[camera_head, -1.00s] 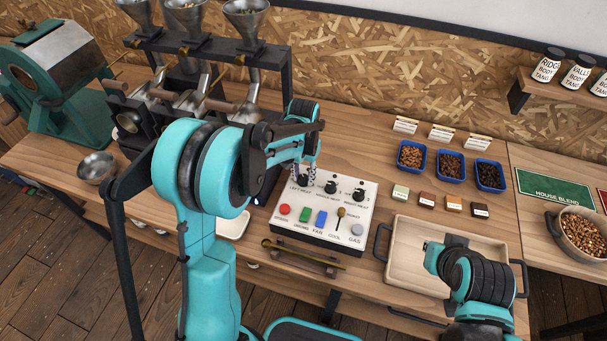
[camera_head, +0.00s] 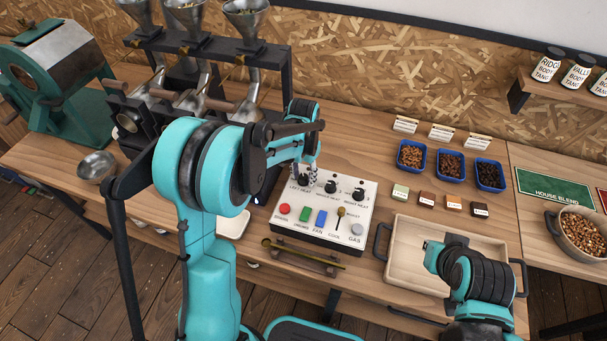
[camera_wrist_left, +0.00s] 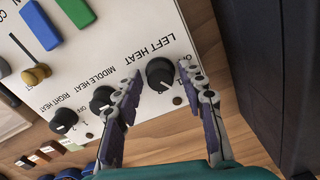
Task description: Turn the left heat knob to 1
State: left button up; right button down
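The white control panel (camera_head: 325,215) lies on the wooden counter. Its left heat knob (camera_wrist_left: 160,74) is a black dial under the label LEFT HEAT; in the left wrist view it sits between the two fingers of my left gripper (camera_wrist_left: 165,105). The fingers are apart, with a visible gap on each side of the knob. In the head view my left gripper (camera_head: 307,172) is over the panel's upper left corner and largely hides this knob. The middle heat knob (camera_head: 330,187) and right heat knob (camera_head: 358,194) are beside it. My right arm is at the lower right; its fingers cannot be made out.
The panel's front row has a red button (camera_head: 284,209), green, blue and grey controls and a lever (camera_head: 340,213). A wooden tray (camera_head: 400,262) is right of it. Blue bean bins (camera_head: 450,165) stand behind. The dark hopper rack (camera_head: 205,50) is behind my left arm.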

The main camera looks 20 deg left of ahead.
aim_at(303, 177)
pick_arm(q)
jog(key=shift+r, duration=0.15)
notch_tip(303, 177, up, 12)
dwell(0.6)
dwell(0.3)
